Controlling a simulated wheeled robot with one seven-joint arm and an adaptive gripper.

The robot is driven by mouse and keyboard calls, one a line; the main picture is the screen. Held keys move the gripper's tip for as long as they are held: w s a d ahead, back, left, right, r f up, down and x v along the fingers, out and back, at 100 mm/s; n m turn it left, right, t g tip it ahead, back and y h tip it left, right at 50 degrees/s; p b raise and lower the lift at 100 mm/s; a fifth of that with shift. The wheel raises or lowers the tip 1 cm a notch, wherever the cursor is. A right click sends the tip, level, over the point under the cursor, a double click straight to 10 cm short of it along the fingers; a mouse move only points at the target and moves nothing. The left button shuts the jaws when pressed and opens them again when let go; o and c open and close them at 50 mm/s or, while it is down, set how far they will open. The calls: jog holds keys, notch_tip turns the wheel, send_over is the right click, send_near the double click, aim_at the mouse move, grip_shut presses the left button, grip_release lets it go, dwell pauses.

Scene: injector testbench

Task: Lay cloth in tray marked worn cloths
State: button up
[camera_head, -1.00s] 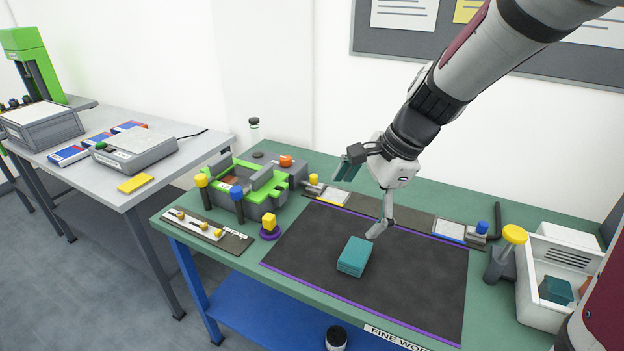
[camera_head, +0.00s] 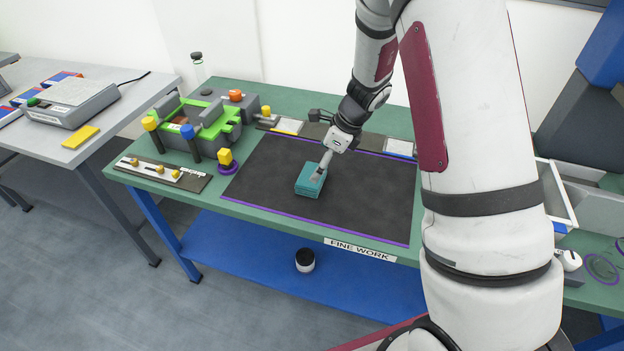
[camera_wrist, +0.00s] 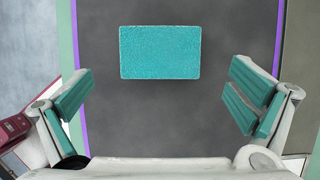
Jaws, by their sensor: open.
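A teal folded cloth (camera_head: 310,181) lies flat on the dark mat (camera_head: 370,205) of the green bench. In the wrist view the cloth (camera_wrist: 160,52) sits centred above the gap between the fingers, apart from both. My gripper (camera_head: 322,168) is just above the cloth in the head view. In the wrist view my gripper (camera_wrist: 161,92) is open wide with nothing between its teal-padded fingers. A white-walled container (camera_head: 558,193) shows partly at the right behind my arm. Its contents are hidden, and no "worn cloths" mark is readable.
A green-and-grey fixture (camera_head: 205,122) with coloured knobs stands left of the mat. A slotted plate (camera_head: 163,173) and a purple-based yellow knob (camera_head: 225,158) are near the left edge. A grey bench (camera_head: 110,110) stands further left. The mat around the cloth is clear.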

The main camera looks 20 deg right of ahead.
aim_at(311, 175)
jog(key=shift+x, duration=3.35)
jog(key=shift+c, duration=0.6)
jog(key=c, duration=1)
jog(key=shift+o, duration=0.2)
